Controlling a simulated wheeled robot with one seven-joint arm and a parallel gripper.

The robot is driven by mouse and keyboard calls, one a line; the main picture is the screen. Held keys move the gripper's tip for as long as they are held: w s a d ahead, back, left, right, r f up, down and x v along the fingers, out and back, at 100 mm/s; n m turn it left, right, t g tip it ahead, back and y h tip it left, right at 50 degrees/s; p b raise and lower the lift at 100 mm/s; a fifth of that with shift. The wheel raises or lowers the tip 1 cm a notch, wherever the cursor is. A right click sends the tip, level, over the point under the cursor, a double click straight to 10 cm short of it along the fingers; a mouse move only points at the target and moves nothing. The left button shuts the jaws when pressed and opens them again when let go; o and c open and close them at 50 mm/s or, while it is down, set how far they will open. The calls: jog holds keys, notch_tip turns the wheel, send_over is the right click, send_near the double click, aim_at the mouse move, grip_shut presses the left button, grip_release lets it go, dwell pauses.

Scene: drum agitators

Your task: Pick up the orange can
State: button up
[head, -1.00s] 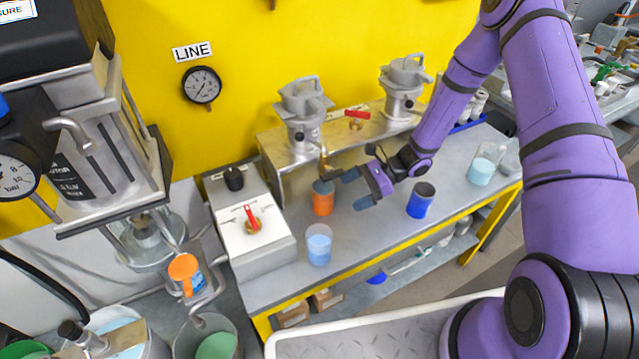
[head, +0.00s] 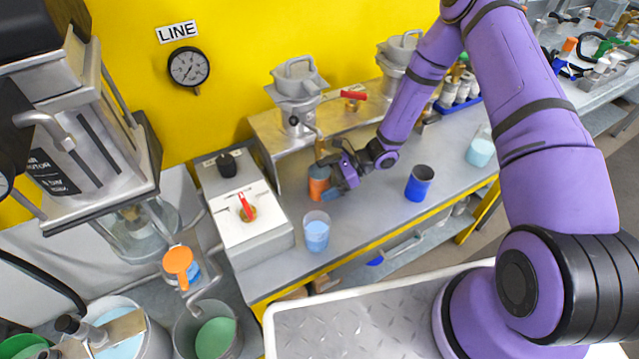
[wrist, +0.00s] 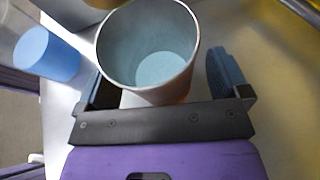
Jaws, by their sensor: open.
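The orange can (head: 318,188) stands upright on the grey bench below a tap spout, partly covered by my gripper (head: 334,181) in the head view. In the wrist view the open-topped can (wrist: 150,92) shows its grey inside, with a pale blue bottom. My gripper (wrist: 158,80) is open, with one finger on each side of the can. A clear gap shows between the can and the right finger. The left finger is close to the can and partly hidden by it, so I cannot tell if they touch.
A clear beaker of blue liquid (head: 316,233) stands in front of the can. A dark blue can (head: 419,184) stands to the right. A white valve box (head: 240,212) is at the left, and the tap spout (head: 320,148) hangs just above the can.

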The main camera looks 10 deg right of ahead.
jog(key=shift+a, duration=0.1)
jog(key=c, duration=1.1)
jog(key=shift+r, duration=0.15)
